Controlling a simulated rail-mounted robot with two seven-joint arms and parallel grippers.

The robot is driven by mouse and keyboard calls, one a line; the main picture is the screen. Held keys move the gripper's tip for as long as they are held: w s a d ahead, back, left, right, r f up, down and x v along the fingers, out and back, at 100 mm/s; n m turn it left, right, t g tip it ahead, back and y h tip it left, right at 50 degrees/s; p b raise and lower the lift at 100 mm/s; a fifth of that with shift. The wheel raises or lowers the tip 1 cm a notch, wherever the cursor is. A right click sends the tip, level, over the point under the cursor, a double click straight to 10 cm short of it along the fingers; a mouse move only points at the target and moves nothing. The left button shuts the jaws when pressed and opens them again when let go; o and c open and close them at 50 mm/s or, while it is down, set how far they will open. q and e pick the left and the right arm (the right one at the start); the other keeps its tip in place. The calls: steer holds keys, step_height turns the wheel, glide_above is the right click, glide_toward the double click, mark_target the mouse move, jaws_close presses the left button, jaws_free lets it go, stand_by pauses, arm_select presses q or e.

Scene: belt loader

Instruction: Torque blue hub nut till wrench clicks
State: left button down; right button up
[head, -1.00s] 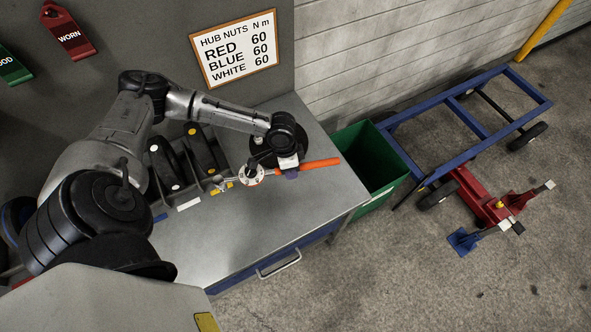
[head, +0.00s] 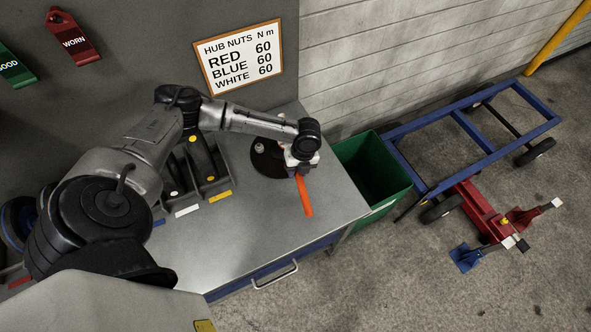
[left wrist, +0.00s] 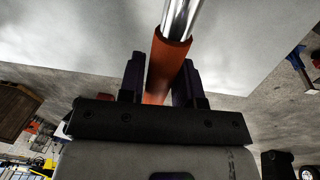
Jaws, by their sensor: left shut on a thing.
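The torque wrench has an orange handle (head: 305,196), which points toward the front edge of the bench in the head view. My left gripper (head: 299,168) is shut on the handle above the bench. In the left wrist view the orange grip (left wrist: 167,65) sits between the dark jaws, with a bright steel shaft (left wrist: 182,18) running out beyond it. The wrench's head is hidden behind my gripper and arm in the head view. I cannot make out a blue hub nut in either view. My right gripper is not in view.
A black disc (head: 265,165) with a small grey part lies on the bench (head: 235,235). Dark holders with coloured tags (head: 220,196) stand left of it. A green bin (head: 375,175) adjoins the bench's right end. A blue-framed cart (head: 470,130) with red parts stands beyond. The bench front is clear.

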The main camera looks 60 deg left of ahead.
arm_select(q)
steer(key=shift+m, duration=0.8)
steer(key=shift+r+p, duration=0.15)
steer(key=shift+p, duration=0.25)
steer(key=shift+w, duration=0.15)
steer(key=w+d+f+n+h+b, duration=0.1)
steer(key=w+n+b, duration=0.4)
steer(key=w, duration=1)
steer(key=shift+w+d+f+n+t+b, duration=0.25)
steer(key=shift+f+n, duration=0.65)
steer(key=shift+n, duration=0.8)
